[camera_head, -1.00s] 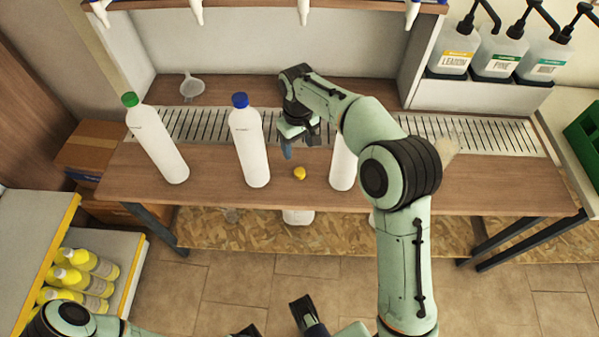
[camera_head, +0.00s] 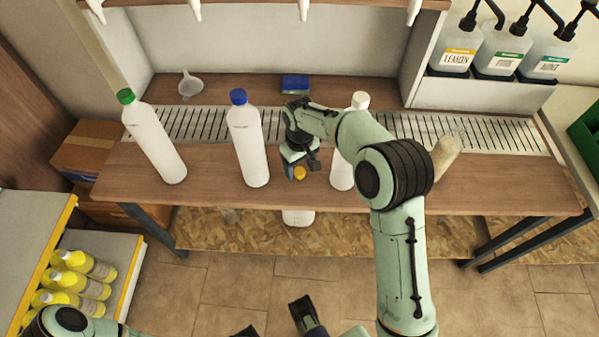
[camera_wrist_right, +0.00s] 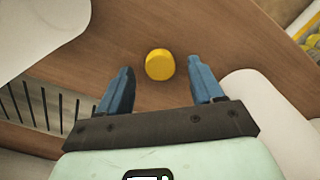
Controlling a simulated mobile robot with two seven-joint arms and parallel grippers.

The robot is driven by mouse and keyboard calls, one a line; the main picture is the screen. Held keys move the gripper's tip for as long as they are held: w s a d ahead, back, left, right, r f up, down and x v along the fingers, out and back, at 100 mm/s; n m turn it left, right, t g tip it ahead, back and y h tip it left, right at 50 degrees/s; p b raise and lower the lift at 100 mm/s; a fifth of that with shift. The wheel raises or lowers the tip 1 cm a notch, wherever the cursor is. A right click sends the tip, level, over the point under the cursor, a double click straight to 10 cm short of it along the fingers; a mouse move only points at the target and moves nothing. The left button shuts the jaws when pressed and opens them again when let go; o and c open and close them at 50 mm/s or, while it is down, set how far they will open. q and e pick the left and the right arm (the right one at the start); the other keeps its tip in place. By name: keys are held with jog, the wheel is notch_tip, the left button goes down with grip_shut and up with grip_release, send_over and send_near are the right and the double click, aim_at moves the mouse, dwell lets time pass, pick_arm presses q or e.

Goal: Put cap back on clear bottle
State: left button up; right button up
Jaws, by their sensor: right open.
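The yellow cap (camera_head: 300,173) lies on the wooden bench; in the wrist view the cap (camera_wrist_right: 159,64) is just ahead of the gap between my fingertips. My right gripper (camera_head: 296,171) is open and empty, low over the bench beside the cap; its two blue fingers (camera_wrist_right: 160,84) are spread apart. A white-looking bottle (camera_head: 342,169) with a pale, seemingly capless top stands to the right, partly hidden by my right arm. I cannot tell whether it is clear. Dark parts at the bottom edge may be my left gripper (camera_head: 277,322); its jaw state is unclear.
A blue-capped bottle (camera_head: 248,145) and a green-capped bottle (camera_head: 153,140) stand left of the cap. A metal grate (camera_head: 200,125) runs behind them. A funnel (camera_head: 190,85) and a blue block (camera_head: 295,84) lie at the back. Pump dispensers (camera_head: 500,50) stand at the right.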

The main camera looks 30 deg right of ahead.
aim_at(299, 171)
jog(key=shift+f, duration=0.7)
pick_arm(q)
jog(key=shift+f, duration=0.1)
pick_arm(e)
jog(key=c, duration=1.1)
jog(key=shift+r, duration=0.1)
pick_arm(q)
jog(key=r+p, duration=0.1)
jog(key=p, duration=0.1)
jog(key=s+r+p, duration=0.1)
jog(key=r+p, duration=0.1)
jog(key=shift+s+r+g, duration=0.15)
jog(key=shift+g, duration=0.15)
pick_arm(e)
notch_tip(299, 171, up, 20)
